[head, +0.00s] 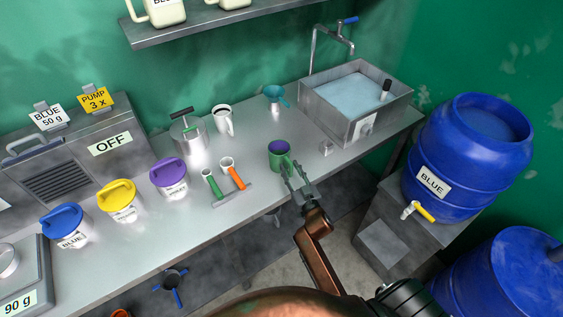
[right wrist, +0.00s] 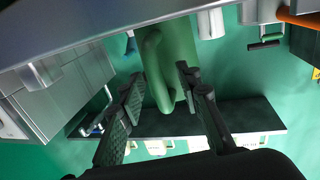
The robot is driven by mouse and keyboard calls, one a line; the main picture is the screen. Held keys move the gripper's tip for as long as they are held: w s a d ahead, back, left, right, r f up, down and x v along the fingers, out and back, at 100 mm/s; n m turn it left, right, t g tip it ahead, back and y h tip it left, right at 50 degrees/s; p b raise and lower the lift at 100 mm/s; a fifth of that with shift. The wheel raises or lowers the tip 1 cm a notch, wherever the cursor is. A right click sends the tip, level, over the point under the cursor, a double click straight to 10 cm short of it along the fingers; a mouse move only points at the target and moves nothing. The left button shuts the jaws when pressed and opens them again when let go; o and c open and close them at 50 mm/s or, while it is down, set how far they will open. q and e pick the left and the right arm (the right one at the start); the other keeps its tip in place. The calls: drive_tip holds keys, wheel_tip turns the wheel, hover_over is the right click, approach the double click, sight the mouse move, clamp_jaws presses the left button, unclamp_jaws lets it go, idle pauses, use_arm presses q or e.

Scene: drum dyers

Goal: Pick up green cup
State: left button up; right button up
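The green cup (head: 275,163), purple inside, stands upright on the metal counter (head: 240,210) near its front edge. In the right wrist view the green cup (right wrist: 181,55) shows upside down, with its handle (right wrist: 154,62) towards me. My right gripper (head: 292,177) is at the cup's front right side in the head view. In the right wrist view its two black fingers (right wrist: 160,82) are spread apart, one on each side of the handle. I cannot tell whether either finger touches it. My left gripper is not in view.
Behind stand a white mug (head: 223,120) and a teal funnel (head: 275,96). A sink (head: 354,97) is at the back right, a blue barrel (head: 468,155) at the right.

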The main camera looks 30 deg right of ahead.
sight(292, 164)
drive_tip(key=shift+c, duration=0.5)
clamp_jaws()
drive_tip(key=shift+r, duration=0.65)
wheel_tip(292, 164, up, 2)
drive_tip(key=shift+s+r+p, duration=0.15)
drive_tip(key=shift+r+p, duration=0.1)
drive_tip(key=shift+p, duration=0.2)
drive_tip(key=s+a+r+p, duration=0.1)
drive_tip(key=s+a+r, duration=0.3)
drive_tip(key=s+r, duration=0.5)
drive_tip(key=s, duration=0.4)
drive_tip(key=shift+r, duration=0.15)
drive_tip(key=shift+s, duration=0.1)
